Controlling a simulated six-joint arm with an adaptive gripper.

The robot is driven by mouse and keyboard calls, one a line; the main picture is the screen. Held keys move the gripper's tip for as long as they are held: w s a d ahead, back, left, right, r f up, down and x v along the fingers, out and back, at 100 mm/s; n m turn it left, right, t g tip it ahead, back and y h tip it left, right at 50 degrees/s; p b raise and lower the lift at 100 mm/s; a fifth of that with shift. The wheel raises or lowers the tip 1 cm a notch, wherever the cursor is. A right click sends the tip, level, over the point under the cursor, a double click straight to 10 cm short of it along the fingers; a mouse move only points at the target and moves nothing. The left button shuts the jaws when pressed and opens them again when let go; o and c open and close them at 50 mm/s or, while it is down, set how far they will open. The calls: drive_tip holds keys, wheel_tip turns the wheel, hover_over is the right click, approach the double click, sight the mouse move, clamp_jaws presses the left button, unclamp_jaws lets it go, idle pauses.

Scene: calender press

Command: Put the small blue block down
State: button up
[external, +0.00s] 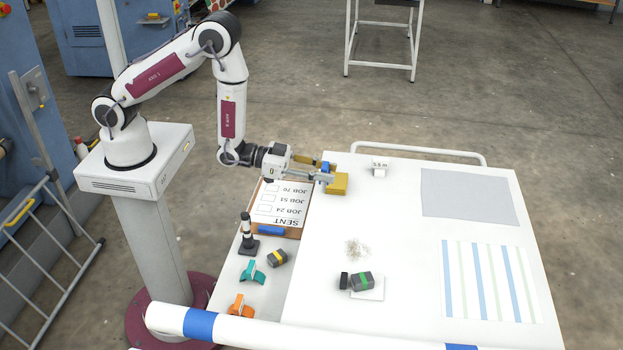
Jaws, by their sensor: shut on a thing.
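The small blue block (325,167) is between the fingertips of my gripper (326,171) in the external view. My gripper is shut on it, near the left back edge of the white table (400,220). A yellow block (338,184) is right beside and partly below the fingertips. I cannot tell whether the blue block touches the yellow one or is held above it. The fingers hide part of the blue block.
A clipboard (268,226) with a job list lies left of the table top. A small white item (379,169), a grey sheet (467,195), a striped cloth (487,284) and a green-banded dark object (361,281) lie on the table. The middle is mostly clear.

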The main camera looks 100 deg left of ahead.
sight(323, 166)
wheel_tip(323, 166, up, 14)
drive_tip(key=shift+s+d+r, duration=0.15)
drive_tip(key=shift+d+r, duration=0.05)
drive_tip(key=shift+d, duration=0.05)
idle(0.4)
idle(1.6)
drive_tip(key=shift+d, duration=0.1)
